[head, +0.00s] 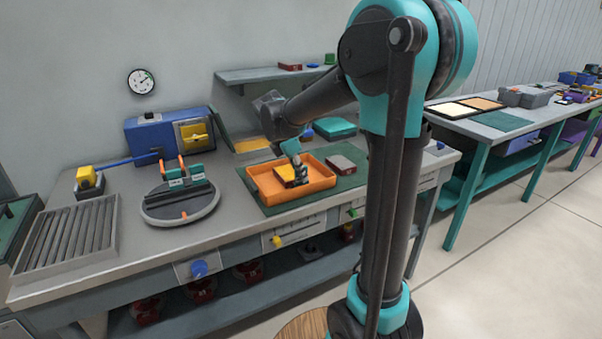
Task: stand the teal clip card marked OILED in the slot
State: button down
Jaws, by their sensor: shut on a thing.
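My gripper (298,168) is low over the orange tray (322,185), pointing down among the things in it. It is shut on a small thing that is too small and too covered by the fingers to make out. A yellow-and-red block (286,174) shows in the tray right beside the fingers. A round grey turntable (181,208) stands on the bench left of the tray. It bears a teal holder (196,172) with two orange uprights and small white labels. I cannot read OILED anywhere, and I cannot tell which piece is the clip card or where the slot is.
The tray lies on a dark green mat (349,181) with a grey-and-red block (341,163) at its right. A blue box (150,136) with a yellow panel stands behind the turntable. A roller rack (72,236) lies at the left. A teal case (335,128) is at the back.

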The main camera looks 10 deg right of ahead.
jog(key=shift+f, duration=0.35)
jog(key=c, duration=1.5)
grip_release()
